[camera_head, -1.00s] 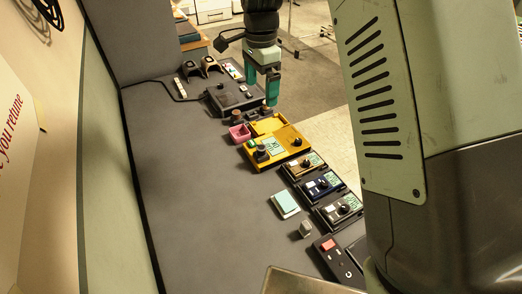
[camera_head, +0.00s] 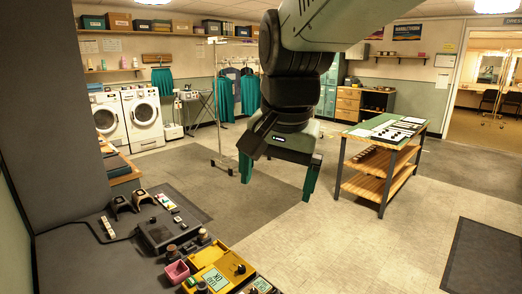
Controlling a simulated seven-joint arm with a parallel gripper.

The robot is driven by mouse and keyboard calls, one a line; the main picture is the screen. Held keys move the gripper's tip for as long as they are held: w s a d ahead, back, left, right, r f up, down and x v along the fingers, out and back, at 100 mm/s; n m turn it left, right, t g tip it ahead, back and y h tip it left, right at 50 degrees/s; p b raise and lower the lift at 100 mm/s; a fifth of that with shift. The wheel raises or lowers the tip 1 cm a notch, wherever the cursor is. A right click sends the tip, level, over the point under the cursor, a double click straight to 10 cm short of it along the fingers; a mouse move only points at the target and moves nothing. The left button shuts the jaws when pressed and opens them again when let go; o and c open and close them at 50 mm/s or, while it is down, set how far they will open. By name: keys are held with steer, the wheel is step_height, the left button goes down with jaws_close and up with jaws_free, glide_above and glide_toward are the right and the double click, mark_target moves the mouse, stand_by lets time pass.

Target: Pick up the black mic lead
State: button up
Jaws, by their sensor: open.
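I cannot pick out a black mic lead for certain. A thin dark cable (camera_head: 126,238) lies on the grey counter, between a small white strip and a dark box, and I cannot tell whether it is the lead. My gripper (camera_head: 277,190) hangs high in the middle of the view, pointing down, with its two green fingers wide apart and nothing between them. It appears to the right of the counter items, against the floor.
The counter (camera_head: 75,265) holds a dark box (camera_head: 165,233), a pink container (camera_head: 177,271) and a yellow device (camera_head: 213,276). A wooden shelf table (camera_head: 378,165) stands at the right. Washing machines (camera_head: 143,118) and a clothes rail are behind. Open floor lies between.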

steer(key=s+d+r+n+t, duration=0.1)
steer(key=s+d, duration=0.4)
steer(key=s, duration=0.2)
steer(key=shift+n, duration=0.4)
steer(key=s+d, duration=0.1)
steer(key=s, duration=0.1)
steer(key=s+d+f+n+t, duration=0.1)
steer(key=s, duration=0.2)
steer(key=s+d+n, duration=0.1)
steer(key=s, duration=0.1)
steer(key=shift+s+d+f+h, duration=0.2)
steer(key=shift+f+h, duration=0.2)
steer(key=shift+c, duration=0.5)
steer(key=shift+s+d+f, duration=0.1)
steer(key=shift+s+f, duration=0.05)
steer(key=shift+s, duration=0.1)
steer(key=c, duration=0.4)
steer(key=shift+c, duration=0.8)
